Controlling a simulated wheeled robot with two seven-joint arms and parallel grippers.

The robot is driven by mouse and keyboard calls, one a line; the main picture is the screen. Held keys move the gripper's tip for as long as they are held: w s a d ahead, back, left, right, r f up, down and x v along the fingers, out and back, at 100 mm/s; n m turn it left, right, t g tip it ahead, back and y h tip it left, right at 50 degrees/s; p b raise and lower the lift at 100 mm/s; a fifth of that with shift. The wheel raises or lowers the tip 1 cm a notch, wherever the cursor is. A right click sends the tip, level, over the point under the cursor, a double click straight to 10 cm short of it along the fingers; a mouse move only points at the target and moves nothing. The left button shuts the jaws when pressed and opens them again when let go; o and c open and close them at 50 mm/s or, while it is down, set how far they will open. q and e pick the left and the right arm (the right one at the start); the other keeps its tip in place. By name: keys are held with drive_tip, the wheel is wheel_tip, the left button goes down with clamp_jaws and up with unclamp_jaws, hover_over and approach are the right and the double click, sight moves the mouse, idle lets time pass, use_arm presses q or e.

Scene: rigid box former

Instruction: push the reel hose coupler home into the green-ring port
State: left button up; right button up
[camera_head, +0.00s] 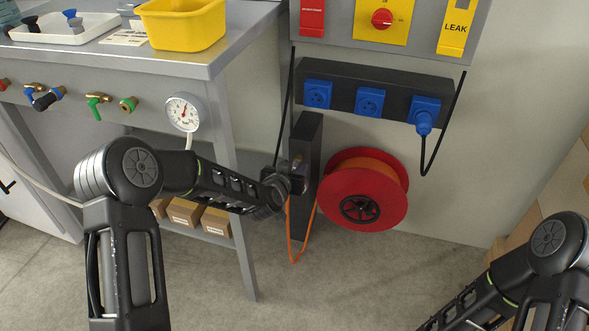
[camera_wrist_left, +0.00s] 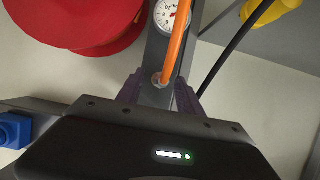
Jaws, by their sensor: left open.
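The green-ring port (camera_head: 128,104) is on the front panel of the grey bench, right of a valve with a green handle (camera_head: 97,103). The orange hose (camera_head: 291,235) hangs in a loop beside the dark post, left of the red reel (camera_head: 365,190). My left gripper (camera_head: 290,180) is at that post, far right of the port. In the left wrist view the gripper (camera_wrist_left: 159,90) is open, its fingers either side of the grey hose end (camera_wrist_left: 158,79) where the orange hose (camera_wrist_left: 173,52) meets it. Contact cannot be told. My right gripper is out of view.
A pressure gauge (camera_head: 183,112) sits at the bench's right end, near my left arm. A dark plug (camera_head: 45,101) is at the blue-handled valve. The dark post (camera_head: 306,150) and blue socket strip (camera_head: 370,101) stand close to the left gripper. A yellow bin (camera_head: 183,25) is on the bench.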

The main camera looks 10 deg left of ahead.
use_arm(q)
drive_tip(key=shift+c, duration=0.5)
idle(0.4)
clamp_jaws()
idle(1.2)
drive_tip(key=s, duration=0.6)
drive_tip(key=shift+a, duration=0.2)
idle(0.9)
idle(0.4)
